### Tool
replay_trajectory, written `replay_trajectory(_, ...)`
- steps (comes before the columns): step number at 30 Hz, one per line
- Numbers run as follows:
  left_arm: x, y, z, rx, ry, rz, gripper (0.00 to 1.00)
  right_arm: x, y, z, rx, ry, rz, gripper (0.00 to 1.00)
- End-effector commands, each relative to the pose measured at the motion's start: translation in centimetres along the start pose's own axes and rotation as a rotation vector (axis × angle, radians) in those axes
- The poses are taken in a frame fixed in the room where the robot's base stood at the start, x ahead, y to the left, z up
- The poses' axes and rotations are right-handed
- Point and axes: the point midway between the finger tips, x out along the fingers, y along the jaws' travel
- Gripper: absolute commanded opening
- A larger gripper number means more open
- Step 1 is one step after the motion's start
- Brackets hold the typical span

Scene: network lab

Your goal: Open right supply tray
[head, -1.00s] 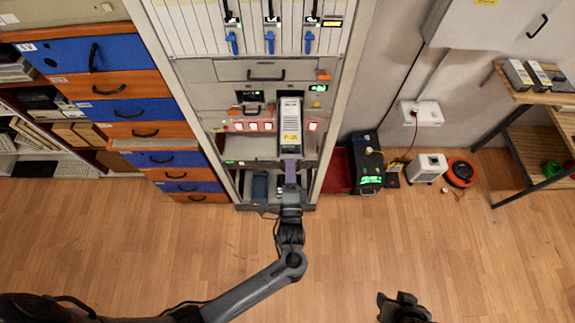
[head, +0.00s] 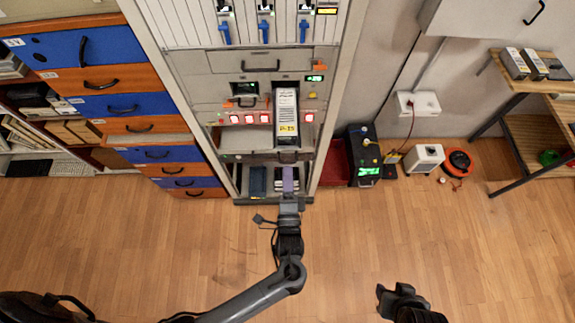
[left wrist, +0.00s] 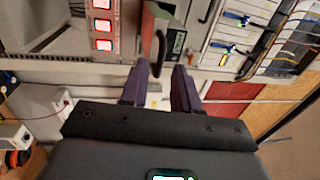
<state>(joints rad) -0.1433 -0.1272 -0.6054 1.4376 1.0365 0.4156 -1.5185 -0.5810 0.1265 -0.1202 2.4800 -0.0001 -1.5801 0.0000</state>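A grey and white supply unit with a yellow P-15 label (head: 286,115) juts from the right bay of the rack. A dark handle-like bar shows below its front end; I cannot tell which tray it belongs to. My left gripper (head: 288,180) is in front of the rack's lower part, below that unit. In the left wrist view its purple fingers (left wrist: 159,88) are apart with nothing between them. A black handle (left wrist: 161,48) lies just beyond the fingertips in that view. My right gripper (head: 394,294) is low, right of the rack, over the floor; its finger state is unclear.
The left bay beside the unit shows an open grey ledge (head: 240,142). Red-lit indicators (head: 249,118) run above it. A blue unit (head: 258,180) stands in the rack's bottom. Blue and orange drawers (head: 108,105) are at left, a black box (head: 364,155) at right.

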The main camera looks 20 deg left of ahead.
Motion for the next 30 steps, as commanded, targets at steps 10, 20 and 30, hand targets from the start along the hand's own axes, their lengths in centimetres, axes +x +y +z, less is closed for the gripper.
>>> replay_trajectory(10, -5.1, 0.1, 0.0, -0.001, -0.001, 0.001, 0.31, 1.1, -0.2, 0.3, 0.006, 0.001, -0.005, 0.43)
replay_trajectory(20, -6.0, -0.1, 0.0, 0.000, -0.001, -0.001, 0.31, 1.2, -0.3, 0.3, 0.010, 0.001, -0.007, 0.43)
replay_trajectory(30, -6.2, 0.0, 0.1, 0.002, 0.000, 0.005, 0.31, 1.0, -0.2, 0.3, 0.007, 0.001, -0.005, 0.43)
